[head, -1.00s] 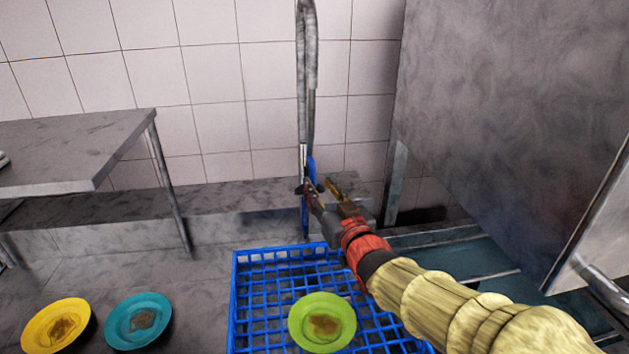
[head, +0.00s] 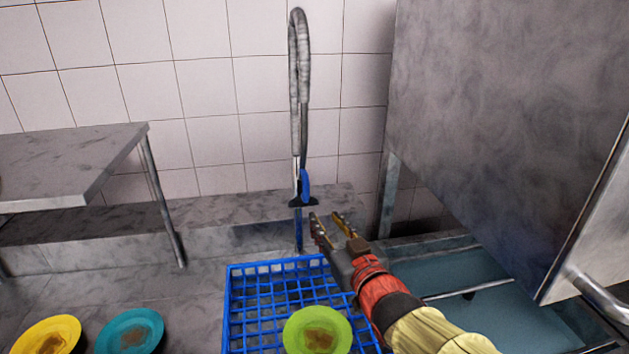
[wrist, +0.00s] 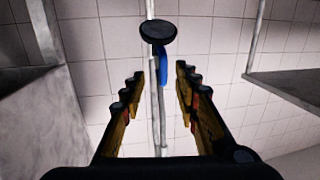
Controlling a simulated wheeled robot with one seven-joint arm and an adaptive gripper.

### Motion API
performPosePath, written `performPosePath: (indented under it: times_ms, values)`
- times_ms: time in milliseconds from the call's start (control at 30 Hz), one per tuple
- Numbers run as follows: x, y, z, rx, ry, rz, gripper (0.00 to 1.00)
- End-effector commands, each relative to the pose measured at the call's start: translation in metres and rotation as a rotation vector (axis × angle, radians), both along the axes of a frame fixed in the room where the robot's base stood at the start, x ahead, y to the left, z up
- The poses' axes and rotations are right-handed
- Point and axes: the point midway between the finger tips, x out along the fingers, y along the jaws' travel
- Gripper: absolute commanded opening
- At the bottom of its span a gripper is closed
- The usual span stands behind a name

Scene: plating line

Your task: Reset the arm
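My gripper (head: 329,220) is open and empty above the right part of the blue rack in the head view. In the wrist view, my gripper (wrist: 158,75) shows two spread fingers with nothing between them. The spray hose with its blue handle (head: 305,187) hangs upright behind the fingertips. Its dark spray head (wrist: 158,31) shows ahead of the fingers in the wrist view. The fingers do not appear to hold it.
A blue rack (head: 238,311) holds a green plate (head: 298,334) with a brown stain. Stained yellow (head: 27,336) and teal (head: 112,325) plates stand left of it. A metal table (head: 70,160) is at left. A large metal hood (head: 490,110) stands at right.

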Motion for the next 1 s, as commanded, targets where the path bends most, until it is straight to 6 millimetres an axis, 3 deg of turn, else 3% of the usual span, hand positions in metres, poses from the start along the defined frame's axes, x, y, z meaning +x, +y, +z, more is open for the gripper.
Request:
performPosePath:
  times_ms: [167,300,433,600,733,833,1000]
  values:
    - [-0.018,-0.027,-0.077,-0.106,0.27,-0.077,0.31]
    - [-0.062,-0.056,-0.119,-0.178,0.511,-0.142,0.31]
    - [-0.118,-0.081,-0.14,-0.219,0.72,-0.188,0.31]
    - [-0.198,-0.104,-0.147,-0.231,0.951,-0.223,0.31]
    - [-0.251,-0.112,-0.138,-0.21,1.062,-0.238,0.31]
    - [-0.273,-0.115,-0.127,-0.18,1.085,-0.25,0.31]
    - [-0.275,-0.122,-0.102,-0.142,1.016,-0.28,0.31]
